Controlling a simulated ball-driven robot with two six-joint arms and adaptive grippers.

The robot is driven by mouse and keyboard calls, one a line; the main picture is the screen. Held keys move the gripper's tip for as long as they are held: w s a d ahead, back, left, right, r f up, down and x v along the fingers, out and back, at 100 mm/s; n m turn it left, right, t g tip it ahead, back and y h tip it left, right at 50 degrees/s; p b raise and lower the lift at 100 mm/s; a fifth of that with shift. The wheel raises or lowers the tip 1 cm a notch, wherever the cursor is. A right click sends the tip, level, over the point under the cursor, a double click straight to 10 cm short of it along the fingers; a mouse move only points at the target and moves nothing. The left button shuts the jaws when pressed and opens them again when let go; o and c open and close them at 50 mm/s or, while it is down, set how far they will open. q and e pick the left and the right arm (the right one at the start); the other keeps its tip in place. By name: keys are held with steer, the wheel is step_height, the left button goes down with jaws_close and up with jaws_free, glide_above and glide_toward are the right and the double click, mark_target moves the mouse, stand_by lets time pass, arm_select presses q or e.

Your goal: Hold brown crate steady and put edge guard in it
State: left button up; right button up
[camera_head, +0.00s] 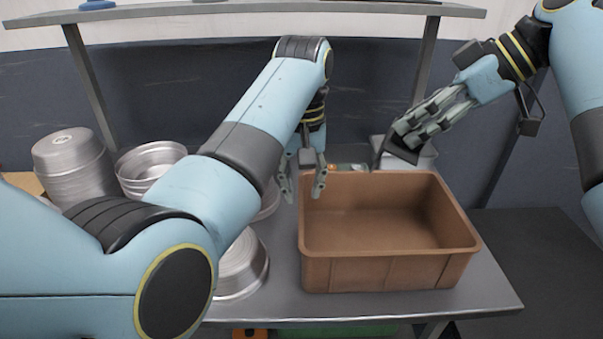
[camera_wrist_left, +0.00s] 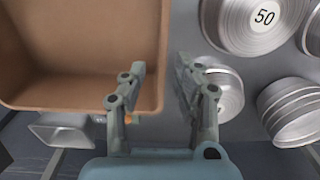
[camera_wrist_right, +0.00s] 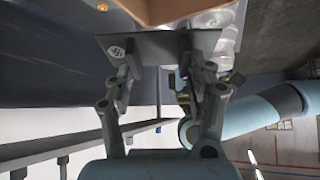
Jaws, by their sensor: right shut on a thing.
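The brown crate (camera_head: 390,272) stands empty on the grey table. My left gripper (camera_head: 302,192) is open at the crate's back left corner. In the left wrist view its fingers (camera_wrist_left: 160,64) straddle the crate's side wall, one inside and one outside; I cannot tell whether they touch it. My right gripper (camera_head: 396,148) is shut on the dark grey edge guard (camera_wrist_right: 150,47), a flat angled piece with a round white label. It holds the guard above the crate's back rim; the fingers partly hide the guard in the head view.
Stacked metal pans (camera_head: 72,165) and more round pans (camera_head: 240,270) lie left of the crate, partly behind my left arm. A light metal container (camera_head: 420,155) stands behind the crate. A shelf (camera_head: 240,10) spans the back above the table. The crate's inside is clear.

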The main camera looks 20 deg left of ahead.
arm_select(q)
step_height(320, 180, down, 10)
steer(key=shift+r, duration=0.25)
steer(key=shift+c, duration=0.3)
jaws_close()
